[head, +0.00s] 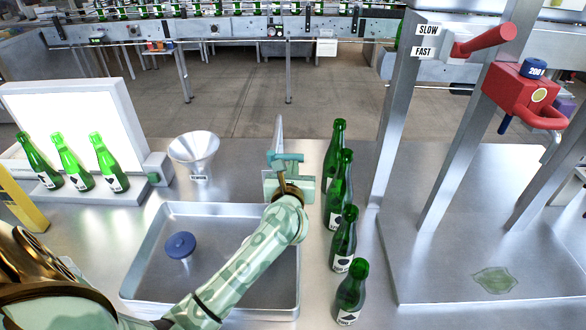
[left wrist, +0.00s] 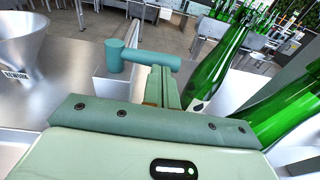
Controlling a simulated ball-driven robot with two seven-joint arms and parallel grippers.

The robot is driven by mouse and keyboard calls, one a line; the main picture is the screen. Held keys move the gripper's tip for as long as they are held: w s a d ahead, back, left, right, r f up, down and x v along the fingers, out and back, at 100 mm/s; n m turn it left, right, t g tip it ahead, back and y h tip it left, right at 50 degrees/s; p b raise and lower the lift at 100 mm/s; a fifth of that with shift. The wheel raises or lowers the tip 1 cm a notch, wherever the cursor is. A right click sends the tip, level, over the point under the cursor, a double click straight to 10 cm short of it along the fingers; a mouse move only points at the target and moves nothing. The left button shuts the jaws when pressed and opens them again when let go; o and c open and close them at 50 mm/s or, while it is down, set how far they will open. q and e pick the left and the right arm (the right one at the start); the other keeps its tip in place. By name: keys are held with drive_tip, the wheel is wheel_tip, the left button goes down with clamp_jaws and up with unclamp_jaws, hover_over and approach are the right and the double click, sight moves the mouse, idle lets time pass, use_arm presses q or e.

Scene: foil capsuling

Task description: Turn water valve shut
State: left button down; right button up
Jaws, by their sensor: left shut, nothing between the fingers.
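A teal valve handle (head: 274,157) sits on a grey metal fitting just beyond my left gripper (head: 288,172). It has an upright round hub and a sideways bar. The handle also shows in the left wrist view (left wrist: 140,57), with its bar pointing right. My left gripper (left wrist: 163,80) is shut and empty, its fingertips at or very near the bar; I cannot tell whether they touch. The fingers hide part of the fitting. My right gripper is not in view.
Several green bottles (head: 343,230) stand close on the right. A funnel (head: 194,150) stands left. A red lever (head: 485,40) and red unit (head: 520,90) are at the upper right.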

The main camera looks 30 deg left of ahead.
use_arm(q)
drive_tip(key=shift+w, duration=0.1)
drive_tip(key=shift+w+a+r+n+g+y+b, duration=0.15)
drive_tip(key=shift+w+r+n+g+y+b, duration=0.15)
drive_tip(key=shift+w+n+y, duration=0.25)
drive_tip(key=shift+s, duration=0.1)
